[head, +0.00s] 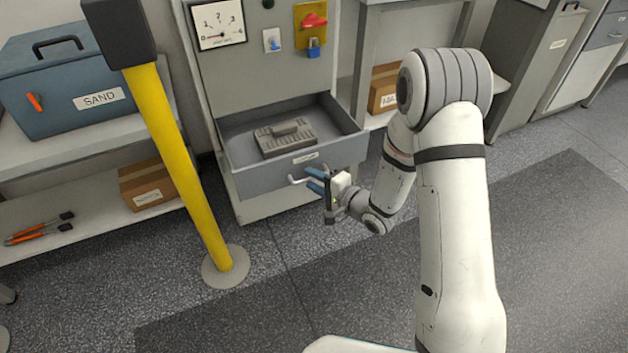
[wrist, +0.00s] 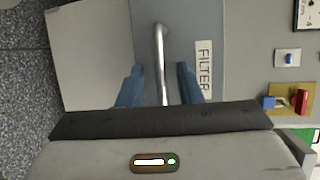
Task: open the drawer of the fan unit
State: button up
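The fan unit (head: 264,72) is a grey cabinet with its drawer (head: 262,178) pulled out, so the inside shows. A grey ribbed block (head: 284,140) lies in the drawer. The drawer front also shows in the wrist view (wrist: 185,22), with a label reading FILTER (wrist: 204,66). A silver bar handle (wrist: 159,45) runs between the two blue fingers of my gripper (wrist: 160,88). The fingers stand apart, with a gap on each side of the bar. In the head view my gripper (head: 317,180) is at the drawer front, by the handle (head: 293,181).
A gauge (head: 218,24) and a red switch with a blue padlock (head: 314,48) are on the panel above. A yellow post (head: 181,165) stands in front at the left. A shelf holds a blue SAND box (head: 65,85).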

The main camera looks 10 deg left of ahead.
jog(key=p+v, duration=0.2)
jog(key=v, duration=0.5)
jog(key=shift+s+d, duration=0.2)
jog(key=shift+d, duration=0.1)
jog(key=shift+r, duration=0.1)
jog(key=w+d+r+n+h+p, duration=0.2)
jog(key=d+r+h+p, duration=0.5)
jog(key=r, duration=0.6)
jog(key=w+d+r+n+h+p, duration=0.15)
jog(key=d+r+h+p, duration=0.35)
jog(key=d+r+p, duration=0.65)
jog(key=s+d+r+n+g+h+p, duration=0.1)
jog(key=s+r+p, duration=0.4)
jog(key=s+r, duration=0.6)
jog(key=s+d+r+n+g+p, duration=0.2)
jog(key=s+r+g+p, duration=0.2)
jog(key=s+r, duration=0.6)
notch_tip(320, 180, up, 2)
jog(key=shift+s+d+r+h+p, duration=0.1)
jog(key=shift+s+d+h+p, duration=0.05)
jog(key=shift+s+h+p, duration=0.25)
